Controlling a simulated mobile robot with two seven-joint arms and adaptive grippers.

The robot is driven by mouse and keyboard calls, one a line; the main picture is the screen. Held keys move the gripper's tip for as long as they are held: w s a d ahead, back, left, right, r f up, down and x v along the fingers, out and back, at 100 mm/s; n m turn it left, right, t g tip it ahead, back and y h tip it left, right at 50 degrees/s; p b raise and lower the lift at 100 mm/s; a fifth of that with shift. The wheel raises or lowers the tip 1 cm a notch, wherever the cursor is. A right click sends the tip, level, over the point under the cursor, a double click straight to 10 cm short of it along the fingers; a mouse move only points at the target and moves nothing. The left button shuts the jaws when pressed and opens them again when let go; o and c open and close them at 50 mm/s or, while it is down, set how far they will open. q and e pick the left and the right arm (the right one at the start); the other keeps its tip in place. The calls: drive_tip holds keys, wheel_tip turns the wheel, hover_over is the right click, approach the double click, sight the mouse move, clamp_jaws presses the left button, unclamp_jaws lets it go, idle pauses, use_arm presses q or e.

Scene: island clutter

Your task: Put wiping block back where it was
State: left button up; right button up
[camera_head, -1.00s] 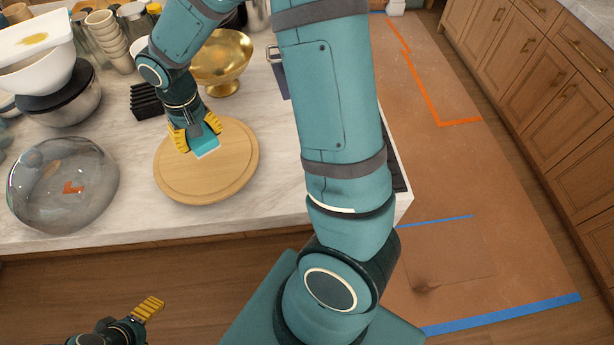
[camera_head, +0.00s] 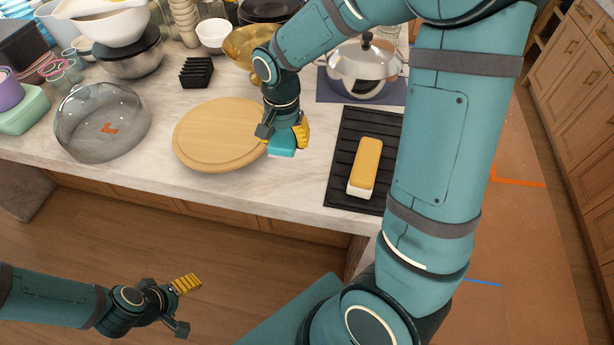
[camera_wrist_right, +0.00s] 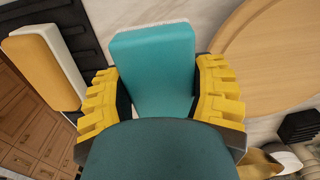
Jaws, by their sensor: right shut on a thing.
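The wiping block, a teal block with a pale edge (camera_head: 281,152), is held by my right gripper (camera_head: 287,135) over the counter, just right of the round wooden board. In the right wrist view, the teal block (camera_wrist_right: 152,60) sits between the yellow fingers of my right gripper (camera_wrist_right: 158,95), which are shut on it. I cannot tell whether its underside touches the counter. A yellow-and-white block (camera_head: 365,166) lies on a black ribbed mat (camera_head: 341,150) to the right. My left gripper (camera_head: 184,305) is over the floor, away from the counter; one yellow finger shows clearly.
The round wooden board (camera_head: 220,135) is left of the held block. A clear dome (camera_head: 103,125) stands farther left. A black rack (camera_head: 197,72), a gold bowl (camera_head: 243,45) and a lidded steel pot (camera_head: 363,70) stand behind. The front counter strip is bare.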

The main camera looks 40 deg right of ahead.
sight(291, 173)
drive_tip(key=shift+s+d+f, duration=0.2)
drive_tip(key=shift+s, duration=0.2)
wheel_tip(291, 173, down, 10)
drive_tip(key=shift+r+b, duration=0.1)
drive_tip(key=shift+b, duration=0.75)
use_arm(q)
drive_tip(key=shift+s+d+f, duration=0.25)
drive_tip(key=shift+s+f, duration=0.35)
drive_tip(key=shift+f, duration=0.35)
use_arm(e)
drive_tip(key=o, duration=1.3)
use_arm(q)
drive_tip(key=shift+f, duration=0.15)
